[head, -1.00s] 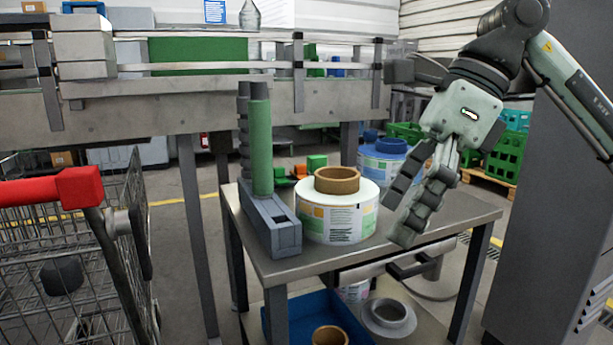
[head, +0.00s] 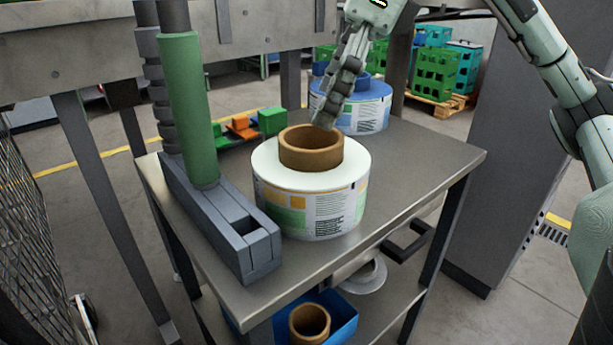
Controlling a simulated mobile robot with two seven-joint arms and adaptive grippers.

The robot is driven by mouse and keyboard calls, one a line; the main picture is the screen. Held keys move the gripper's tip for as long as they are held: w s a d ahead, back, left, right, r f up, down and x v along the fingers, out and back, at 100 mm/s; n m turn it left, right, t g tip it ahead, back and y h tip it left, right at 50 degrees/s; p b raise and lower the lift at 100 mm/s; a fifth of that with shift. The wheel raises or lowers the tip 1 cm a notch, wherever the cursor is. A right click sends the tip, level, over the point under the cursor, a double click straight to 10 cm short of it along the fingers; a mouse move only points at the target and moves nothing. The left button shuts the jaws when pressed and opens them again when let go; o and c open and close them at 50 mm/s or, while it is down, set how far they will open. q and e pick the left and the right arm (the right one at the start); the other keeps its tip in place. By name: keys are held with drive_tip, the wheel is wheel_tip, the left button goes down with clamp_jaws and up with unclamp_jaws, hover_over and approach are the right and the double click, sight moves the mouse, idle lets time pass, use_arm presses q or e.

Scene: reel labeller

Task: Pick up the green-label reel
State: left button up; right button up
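A large white reel (head: 312,200) with a brown cardboard core (head: 311,150) lies flat on the metal table (head: 430,160). Its side label has green, yellow-orange and white printed patches. My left gripper is not in view.
A grey fixture (head: 215,225) with an upright green roller (head: 188,110) stands left of the white reel. Small green and orange blocks (head: 242,127) lie behind it. A lower shelf holds a blue bin (head: 343,318) with a brown core and a grey ring (head: 362,276). The table's right side is clear.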

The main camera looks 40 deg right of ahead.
sight(314, 130)
drive_tip(key=x, duration=0.4)
drive_tip(key=shift+w+d+f, duration=0.2)
drive_tip(key=shift+f, duration=0.25)
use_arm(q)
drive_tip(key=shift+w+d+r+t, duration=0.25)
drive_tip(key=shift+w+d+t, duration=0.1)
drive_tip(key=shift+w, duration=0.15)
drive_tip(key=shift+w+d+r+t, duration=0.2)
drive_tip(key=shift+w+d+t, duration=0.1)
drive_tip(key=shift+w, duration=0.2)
use_arm(e)
drive_tip(key=shift+r, duration=0.1)
drive_tip(key=c, duration=1.9)
